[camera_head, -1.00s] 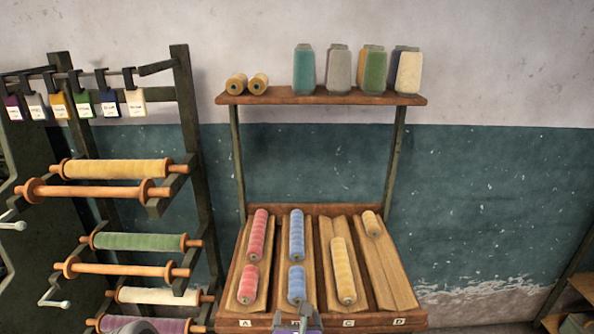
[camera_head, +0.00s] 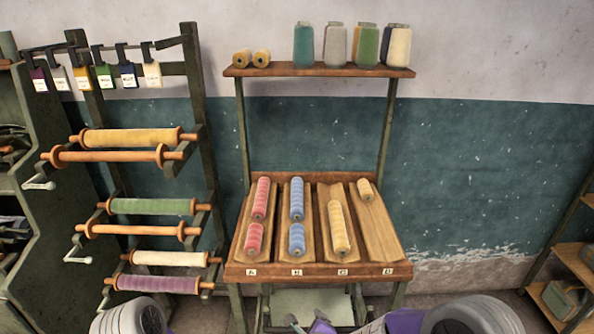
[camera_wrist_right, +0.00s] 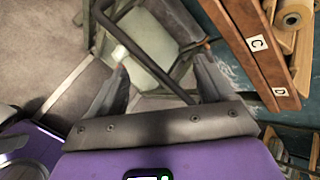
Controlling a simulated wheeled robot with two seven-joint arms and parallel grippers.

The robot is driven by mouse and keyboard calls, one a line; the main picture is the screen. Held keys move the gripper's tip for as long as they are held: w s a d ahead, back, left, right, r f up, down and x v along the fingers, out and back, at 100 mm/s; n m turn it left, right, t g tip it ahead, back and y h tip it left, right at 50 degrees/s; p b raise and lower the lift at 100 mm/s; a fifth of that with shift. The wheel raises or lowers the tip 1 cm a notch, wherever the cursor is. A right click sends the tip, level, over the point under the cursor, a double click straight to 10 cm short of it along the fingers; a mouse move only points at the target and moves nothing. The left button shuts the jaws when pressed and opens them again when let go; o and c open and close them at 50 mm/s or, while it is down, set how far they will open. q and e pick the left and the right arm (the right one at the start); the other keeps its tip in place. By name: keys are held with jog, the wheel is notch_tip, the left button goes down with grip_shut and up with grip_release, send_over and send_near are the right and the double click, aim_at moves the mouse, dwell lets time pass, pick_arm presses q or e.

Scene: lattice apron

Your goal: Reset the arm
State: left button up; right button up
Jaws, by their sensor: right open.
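My right gripper (camera_wrist_right: 165,60) shows in the right wrist view with its two grey fingers spread and nothing between them. It is below and left of the front edge of the thread rack (camera_wrist_right: 258,45), over the rack's legs and a pale panel. In the head view, a small grey and purple part of my right arm (camera_head: 320,325) shows at the bottom edge, below the rack (camera_head: 320,272); its fingers are hard to make out there. My left arm shows only as a grey rounded link (camera_head: 130,318) at the bottom left. My left gripper is out of view.
The sloped rack holds red spools (camera_head: 261,199), blue spools (camera_head: 297,199) and yellow spools (camera_head: 339,228) in lanes labelled A to D. Cones (camera_head: 304,45) stand on the shelf above. A roller stand (camera_head: 205,110) is at left, low shelves (camera_head: 572,255) at right.

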jog(key=s+d+f+n+g+y, duration=0.1)
jog(key=s+d+f+n+g, duration=0.2)
jog(key=s+f+n, duration=0.7)
jog(key=s+d+f+n+g+y, duration=0.1)
jog(key=s+d+f+n+g, duration=0.2)
jog(key=s+f+n+g, duration=0.3)
jog(key=s+f+n, duration=0.4)
jog(key=f+n, duration=0.1)
jog(key=shift+f+y, duration=0.25)
jog(key=shift+y, duration=0.15)
jog(key=shift+d, duration=0.1)
